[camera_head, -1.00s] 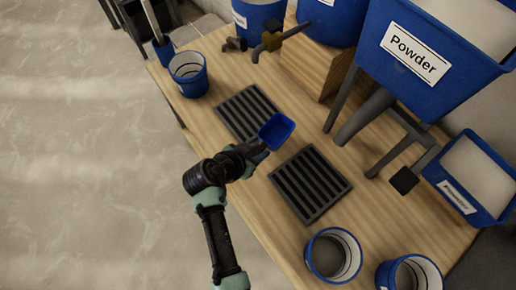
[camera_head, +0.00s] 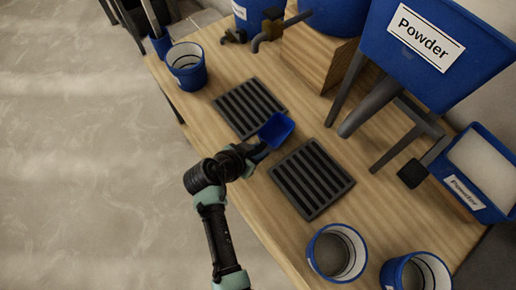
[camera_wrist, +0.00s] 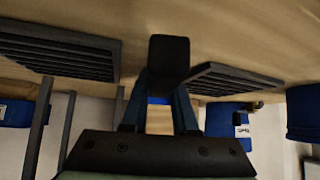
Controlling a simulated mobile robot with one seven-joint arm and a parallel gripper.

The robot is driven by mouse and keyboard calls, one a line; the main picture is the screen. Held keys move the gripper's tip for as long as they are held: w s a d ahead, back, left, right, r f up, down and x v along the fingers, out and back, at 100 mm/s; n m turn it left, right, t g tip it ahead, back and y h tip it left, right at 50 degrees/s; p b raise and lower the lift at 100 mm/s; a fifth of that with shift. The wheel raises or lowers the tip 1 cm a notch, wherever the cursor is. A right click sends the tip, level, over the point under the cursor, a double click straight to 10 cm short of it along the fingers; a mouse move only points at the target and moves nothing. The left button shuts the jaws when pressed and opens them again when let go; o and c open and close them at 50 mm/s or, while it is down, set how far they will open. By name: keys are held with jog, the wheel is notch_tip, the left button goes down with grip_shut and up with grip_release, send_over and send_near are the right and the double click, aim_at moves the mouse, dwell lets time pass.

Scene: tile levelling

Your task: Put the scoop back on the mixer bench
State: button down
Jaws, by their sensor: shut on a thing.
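The blue scoop (camera_head: 276,129) is held by my gripper (camera_head: 258,151) over the wooden mixer bench (camera_head: 400,225), between two dark slotted grates. Its open side faces up in the head view. In the wrist view my gripper (camera_wrist: 160,105) is shut on the scoop's dark handle (camera_wrist: 168,60), and the blue bowl is mostly hidden. I cannot tell whether the scoop touches the bench top.
One grate (camera_head: 250,107) lies behind the scoop and another (camera_head: 311,179) to its right. A blue bucket (camera_head: 187,66) stands at the far left, with two more (camera_head: 337,252) at the near end. The Powder hopper (camera_head: 430,50) rises on the right.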

jog(key=shift+f, duration=0.2)
jog(key=c, duration=0.6)
grip_release()
jog(key=p+v, duration=0.2)
jog(key=v, duration=1.1)
jog(key=shift+f, duration=0.1)
